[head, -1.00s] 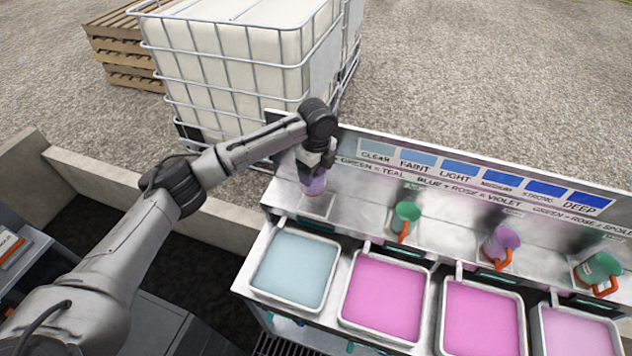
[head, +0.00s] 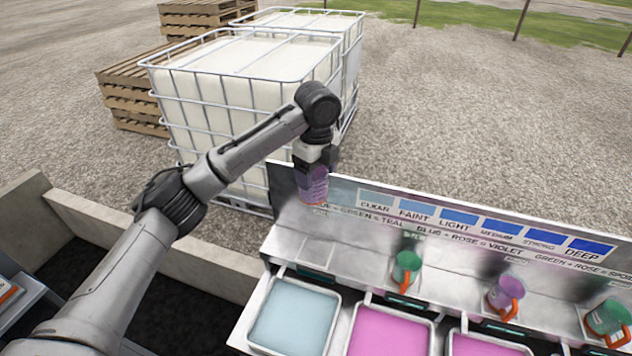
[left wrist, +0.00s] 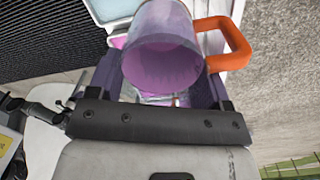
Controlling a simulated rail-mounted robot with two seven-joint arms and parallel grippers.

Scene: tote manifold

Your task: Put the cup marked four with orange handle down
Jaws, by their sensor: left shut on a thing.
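My left gripper (head: 316,172) is shut on a purple cup (head: 315,188) and holds it in the air above the left end of the metal shelf (head: 345,242). In the left wrist view the cup (left wrist: 162,55) sits between the two fingers, its round opening toward the camera. Its orange handle (left wrist: 234,42) sticks out to the right, clear of the fingers. I see no number on the cup, so I cannot tell its mark. My right gripper is not in view.
Along the shelf stand a green cup (head: 407,264), another purple cup (head: 504,295) and another green cup (head: 608,318), with orange handles. In front are trays of pale blue (head: 295,317) and pink (head: 387,333) liquid. The shelf's left end is bare. A caged white tank (head: 235,110) stands behind.

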